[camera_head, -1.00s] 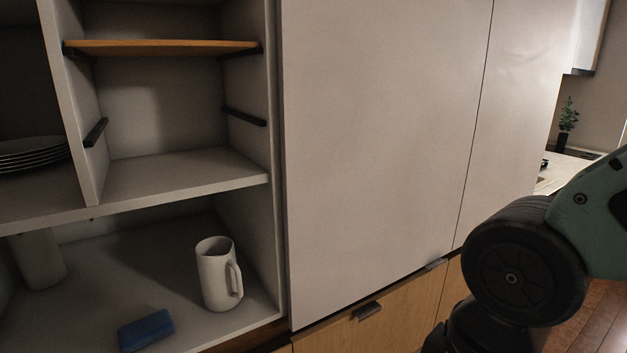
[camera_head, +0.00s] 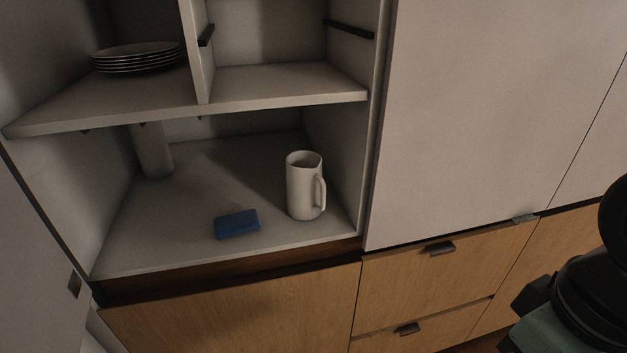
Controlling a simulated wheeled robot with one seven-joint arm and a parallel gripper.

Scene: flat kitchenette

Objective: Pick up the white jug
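The white jug (camera_head: 301,187) stands upright on the cabinet's bottom shelf, near the right wall. Its handle faces right and a little to the front, and its top is open. Nothing touches it. My gripper is not visible; only dark and green parts of my arm show at the lower right edge, well to the right of the jug.
A blue block (camera_head: 237,224) lies left of the jug near the shelf front. A pale cylinder (camera_head: 154,150) stands at the back left. Stacked plates (camera_head: 139,57) sit on the shelf above (camera_head: 287,83). Drawers with dark handles (camera_head: 440,248) lie below right.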

